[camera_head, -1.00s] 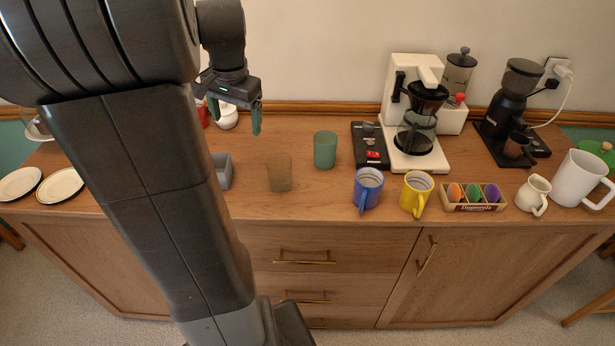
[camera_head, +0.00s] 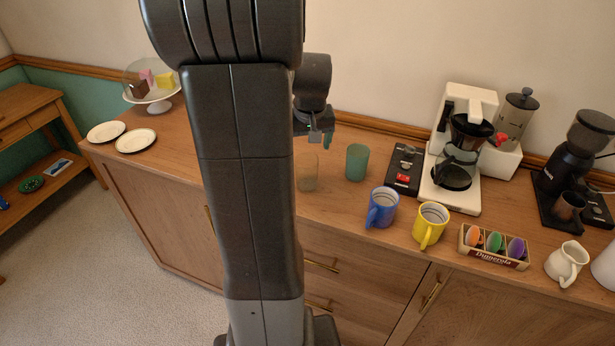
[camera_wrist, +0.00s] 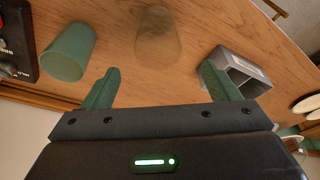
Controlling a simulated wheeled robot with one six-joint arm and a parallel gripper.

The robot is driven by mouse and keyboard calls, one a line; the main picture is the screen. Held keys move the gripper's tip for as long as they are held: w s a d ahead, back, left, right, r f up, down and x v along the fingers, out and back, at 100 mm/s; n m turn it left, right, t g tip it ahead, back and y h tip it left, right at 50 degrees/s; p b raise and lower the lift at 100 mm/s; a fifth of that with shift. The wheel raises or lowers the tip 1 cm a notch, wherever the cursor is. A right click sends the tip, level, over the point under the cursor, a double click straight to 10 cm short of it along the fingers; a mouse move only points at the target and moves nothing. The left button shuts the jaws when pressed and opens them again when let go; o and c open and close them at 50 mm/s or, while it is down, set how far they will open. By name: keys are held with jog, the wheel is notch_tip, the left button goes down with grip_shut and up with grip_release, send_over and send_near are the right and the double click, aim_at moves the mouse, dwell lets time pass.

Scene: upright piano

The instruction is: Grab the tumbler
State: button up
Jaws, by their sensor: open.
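Two tumblers stand upright on the wooden sideboard: a green one (camera_head: 357,162) and a see-through brownish one (camera_head: 307,172) to its left. In the wrist view the green tumbler (camera_wrist: 69,51) is at the upper left, beyond the left finger. The brownish tumbler (camera_wrist: 158,36) is at the top middle, ahead of the gap between the fingers. My gripper (camera_wrist: 158,72) is open and empty, apart from both tumblers. In the head view my arm hides part of it, and one fingertip shows behind the tumblers.
A grey open box (camera_wrist: 238,72) sits near the right finger. Right of the tumblers are a black switch box (camera_head: 404,168), a blue mug (camera_head: 381,207), a yellow mug (camera_head: 430,225) and a coffee maker (camera_head: 461,150). Two plates (camera_head: 135,140) lie at the left.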

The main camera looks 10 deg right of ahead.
aim_at(307, 161)
jog(key=shift+s+p+x, duration=0.2)
jog(key=shift+x, duration=1.55)
jog(key=shift+s+p+x, duration=0.15)
jog(key=shift+p+x, duration=0.05)
jog(key=shift+x, duration=1.55)
jog(key=shift+d+f, duration=0.1)
jog(key=c, duration=1.4)
